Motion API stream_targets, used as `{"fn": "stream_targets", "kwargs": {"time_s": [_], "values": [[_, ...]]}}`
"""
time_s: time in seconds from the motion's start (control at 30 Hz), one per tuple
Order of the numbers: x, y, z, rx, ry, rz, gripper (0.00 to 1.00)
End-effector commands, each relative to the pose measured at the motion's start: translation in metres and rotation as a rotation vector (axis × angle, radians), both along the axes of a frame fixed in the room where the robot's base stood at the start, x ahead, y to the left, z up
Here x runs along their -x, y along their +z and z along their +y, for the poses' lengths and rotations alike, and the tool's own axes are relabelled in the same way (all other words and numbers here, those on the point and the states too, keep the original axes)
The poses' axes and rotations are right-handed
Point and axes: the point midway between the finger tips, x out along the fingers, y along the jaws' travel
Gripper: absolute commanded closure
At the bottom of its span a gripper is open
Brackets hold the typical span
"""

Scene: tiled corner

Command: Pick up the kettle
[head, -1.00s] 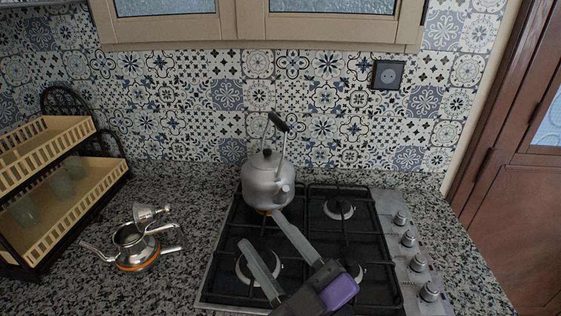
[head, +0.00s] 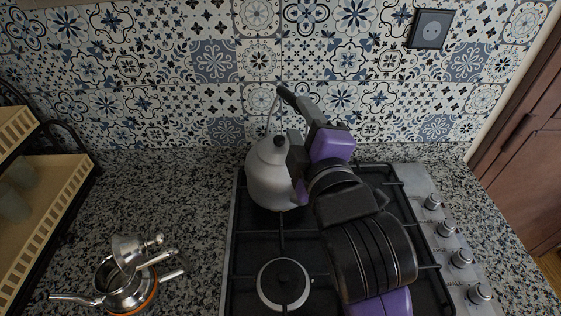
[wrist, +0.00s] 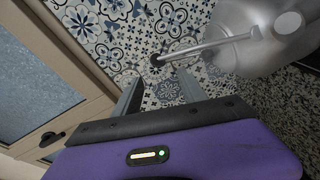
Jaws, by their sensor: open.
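The grey metal kettle (head: 268,182) stands upright on the back left burner of the stove. Its raised handle (head: 287,95) has a black grip at the top. My gripper (head: 297,138) is at the kettle's right side, close to the handle, and partly covers the kettle. In the wrist view the two fingers of my gripper (wrist: 160,88) are apart with nothing held between them. There the kettle (wrist: 262,38) is at the upper right, and its handle (wrist: 195,48) reaches left to just beyond the fingertips. Whether a finger touches the handle I cannot tell.
The black-grated stove (head: 232,285) has knobs along its right side. A small silver teapot (head: 125,288) with its lid tilted stands on the granite counter at the left. A tiered rack (head: 62,200) is at the far left. The tiled wall (head: 210,80) is close behind the kettle.

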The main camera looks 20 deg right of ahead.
Motion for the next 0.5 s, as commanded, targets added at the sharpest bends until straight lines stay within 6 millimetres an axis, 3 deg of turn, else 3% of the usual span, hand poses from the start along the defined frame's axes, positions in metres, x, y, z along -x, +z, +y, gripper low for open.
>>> {"fn": "stream_targets", "kwargs": {"time_s": [0.17, 0.5], "values": [[-0.005, -0.002, -0.001, 0.029, 0.000, 0.013, 0.51], [-0.040, -0.003, -0.008, 0.028, 0.002, 0.014, 0.51]]}}
